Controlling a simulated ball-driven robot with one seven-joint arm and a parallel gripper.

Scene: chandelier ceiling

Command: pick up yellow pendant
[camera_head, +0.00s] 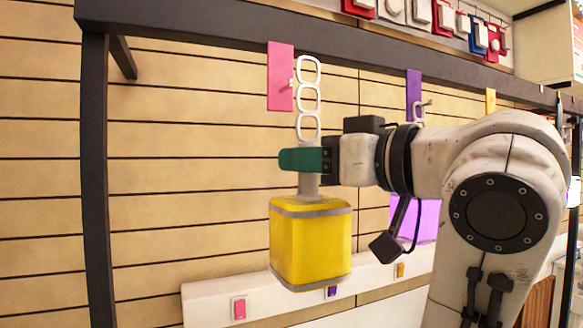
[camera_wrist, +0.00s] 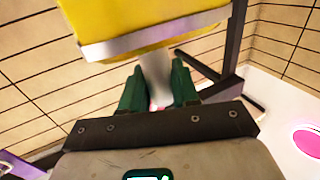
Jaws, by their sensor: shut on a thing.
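The yellow pendant (camera_head: 310,245) is a rounded cube with grey bands at its top and bottom edges. A grey stem rises from its top to a white chain of links (camera_head: 309,98). My gripper (camera_head: 305,160) has green fingers and is shut on the stem just above the yellow body. The pendant hangs upright below the fingers. In the wrist view the yellow pendant (camera_wrist: 140,20) fills the top, and my green fingers (camera_wrist: 158,88) lie on both sides of the pale stem.
A dark frame (camera_head: 200,22) with a post at left and a top beam surrounds the area. A purple plate (camera_head: 413,95) with a hook and a yellow plate (camera_head: 490,100) hang along the beam. A purple pendant (camera_head: 428,222) is partly behind my arm. A white ledge (camera_head: 210,300) with coloured switches runs below.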

